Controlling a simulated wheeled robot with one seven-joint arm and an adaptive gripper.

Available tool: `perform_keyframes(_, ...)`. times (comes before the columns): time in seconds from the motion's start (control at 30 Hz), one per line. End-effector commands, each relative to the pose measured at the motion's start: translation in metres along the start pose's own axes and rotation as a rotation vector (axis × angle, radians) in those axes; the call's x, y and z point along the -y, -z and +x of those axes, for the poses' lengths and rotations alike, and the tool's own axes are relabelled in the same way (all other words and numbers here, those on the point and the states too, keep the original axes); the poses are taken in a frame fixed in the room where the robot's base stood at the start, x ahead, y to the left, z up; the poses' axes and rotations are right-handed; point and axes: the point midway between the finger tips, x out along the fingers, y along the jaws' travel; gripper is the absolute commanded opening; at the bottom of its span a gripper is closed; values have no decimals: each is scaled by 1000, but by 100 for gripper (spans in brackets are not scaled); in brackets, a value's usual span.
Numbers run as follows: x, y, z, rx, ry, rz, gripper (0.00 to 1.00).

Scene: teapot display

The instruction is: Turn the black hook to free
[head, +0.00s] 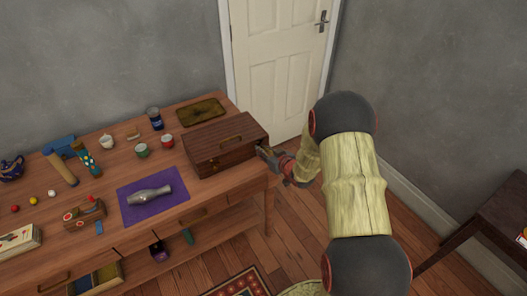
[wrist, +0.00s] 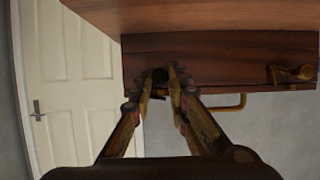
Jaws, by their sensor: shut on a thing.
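The wooden box (head: 222,148) stands at the right end of the table. Its side fills the upper part of the wrist view (wrist: 220,62), which is upside down, with the table on top. My gripper (head: 268,154) reaches that side from the right. In the wrist view my gripper (wrist: 163,77) has its fingertips at the box side, closed on the small black hook (wrist: 160,75). The hook is mostly hidden between the fingertips, so its angle cannot be told. A brass hook (wrist: 290,74) sits apart, to the right on the same side.
The box lid has a brass handle (head: 229,138). A brown tray (head: 200,110) lies behind the box, and cups (head: 141,150) stand to its left. A vase lies on a purple mat (head: 135,215). A white door (head: 278,60) is behind.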

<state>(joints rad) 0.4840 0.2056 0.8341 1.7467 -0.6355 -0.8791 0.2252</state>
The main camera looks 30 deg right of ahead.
Motion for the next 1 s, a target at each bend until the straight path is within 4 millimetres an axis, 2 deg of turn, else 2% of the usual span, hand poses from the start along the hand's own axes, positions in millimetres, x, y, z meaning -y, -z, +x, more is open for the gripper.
perform_keyframes(0.57, 0, 1, -1, 2, 20, 45, 0)
perform_keyframes(1.0, -5, 2, -2, 3, 148, 355, 0)
